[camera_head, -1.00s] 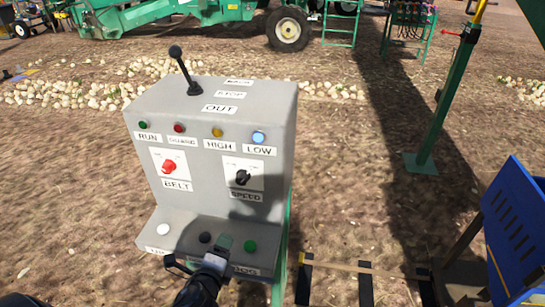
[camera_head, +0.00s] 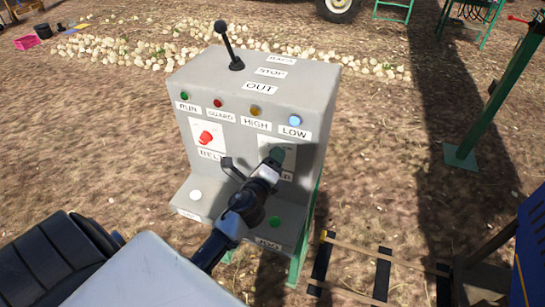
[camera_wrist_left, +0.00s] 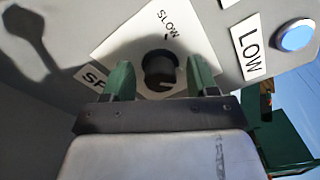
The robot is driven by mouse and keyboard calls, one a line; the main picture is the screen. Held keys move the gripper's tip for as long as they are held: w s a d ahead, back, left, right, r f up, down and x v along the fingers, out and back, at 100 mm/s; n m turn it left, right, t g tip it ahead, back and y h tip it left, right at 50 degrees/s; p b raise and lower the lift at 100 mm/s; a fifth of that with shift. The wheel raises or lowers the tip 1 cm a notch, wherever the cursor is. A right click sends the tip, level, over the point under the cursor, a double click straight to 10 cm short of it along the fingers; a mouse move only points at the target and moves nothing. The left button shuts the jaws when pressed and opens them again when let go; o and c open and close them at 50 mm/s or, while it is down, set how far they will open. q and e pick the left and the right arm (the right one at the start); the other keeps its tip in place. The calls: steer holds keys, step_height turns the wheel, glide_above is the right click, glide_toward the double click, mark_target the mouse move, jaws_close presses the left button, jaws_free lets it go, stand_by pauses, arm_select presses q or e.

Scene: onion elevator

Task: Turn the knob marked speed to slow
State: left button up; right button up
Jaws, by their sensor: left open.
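The speed knob (camera_wrist_left: 160,70) is a black round knob on a white plate of the grey control panel (camera_head: 325,115). The word SLOW (camera_wrist_left: 168,23) is printed on the plate above it in the left wrist view. A light mark shows low on the knob; I cannot tell its exact setting. My left gripper (camera_wrist_left: 162,80) is open, with its two green fingers either side of the knob; contact is not clear. In the head view the left gripper (camera_head: 275,158) covers the knob and part of the SPEED label. My right gripper is not in view.
The red BELT knob (camera_head: 206,137) is left of the speed knob. Indicator lights, including the blue LOW light (camera_head: 295,120), line the panel above. A black lever (camera_head: 229,45) stands on top. White and green buttons sit on the lower ledge. A blue crate (camera_head: 535,250) is at right.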

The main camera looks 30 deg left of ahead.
arm_select(q)
steer(key=shift+w, duration=0.2)
steer(key=c, duration=0.9)
steer(key=shift+c, duration=0.2)
steer(key=shift+n, duration=0.4)
steer(key=n+b, duration=0.1)
steer(key=n, duration=0.2)
steer(key=shift+f+n, duration=0.1)
steer(key=shift+n, duration=0.2)
steer(key=n, duration=0.4)
steer(key=shift+n, duration=0.3)
steer(key=n, duration=0.4)
steer(key=shift+f+n+p, duration=0.1)
steer(key=shift+n+p, duration=0.6)
steer(key=shift+n, duration=1.8)
